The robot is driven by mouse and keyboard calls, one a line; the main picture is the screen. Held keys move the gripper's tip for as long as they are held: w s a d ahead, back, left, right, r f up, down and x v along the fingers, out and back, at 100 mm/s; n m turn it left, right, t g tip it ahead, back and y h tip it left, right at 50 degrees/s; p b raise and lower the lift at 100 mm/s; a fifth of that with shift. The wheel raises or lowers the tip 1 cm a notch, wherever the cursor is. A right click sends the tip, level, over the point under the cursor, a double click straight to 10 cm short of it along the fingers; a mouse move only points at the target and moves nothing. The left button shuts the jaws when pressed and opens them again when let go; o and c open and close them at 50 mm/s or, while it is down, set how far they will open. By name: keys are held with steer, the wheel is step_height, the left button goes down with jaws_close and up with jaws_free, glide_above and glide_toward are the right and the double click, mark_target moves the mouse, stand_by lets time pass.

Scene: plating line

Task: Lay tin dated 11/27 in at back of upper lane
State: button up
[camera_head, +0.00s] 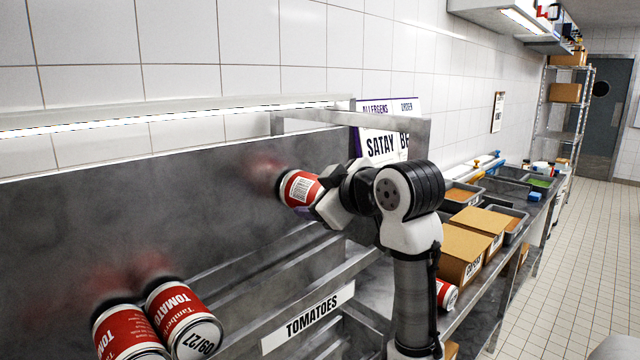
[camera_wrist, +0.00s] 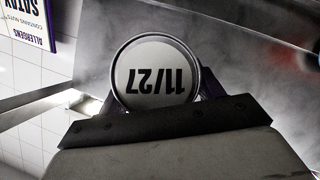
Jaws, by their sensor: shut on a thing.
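A red tin (camera_head: 299,188) with a white band and barcode is held in my gripper (camera_head: 318,200), in front of the steel back panel. In the wrist view its lid (camera_wrist: 156,78) reads 11/27, upside down, between the fingers of my gripper (camera_wrist: 160,100). The gripper is shut on the tin, which is clear of the lane. The sloping steel rack (camera_head: 250,275) carries a TOMATOES label (camera_head: 308,319). Two red tomato tins lie at the lower left: one (camera_head: 182,318) is dated 09/27, and the other's (camera_head: 127,333) date is out of view.
A SATAY allergen sign (camera_head: 380,140) stands behind my arm. A steel crossbar (camera_head: 350,117) spans above the rack. Cardboard boxes (camera_head: 462,255) and grey trays (camera_head: 463,194) fill the counter at right. Another red tin (camera_head: 446,294) lies low beside my arm. The tiled floor at right is clear.

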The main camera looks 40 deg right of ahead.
step_height(320, 180, down, 4)
steer(key=shift+f, duration=0.1)
steer(key=shift+f+b, duration=1.95)
steer(key=shift+f, duration=0.9)
steer(key=o, duration=1.4)
steer(key=shift+s, duration=0.1)
steer(key=b+v, duration=0.4)
steer(key=v, duration=0.9)
steer(key=shift+s+r, duration=0.1)
steer(key=shift+s, duration=0.25)
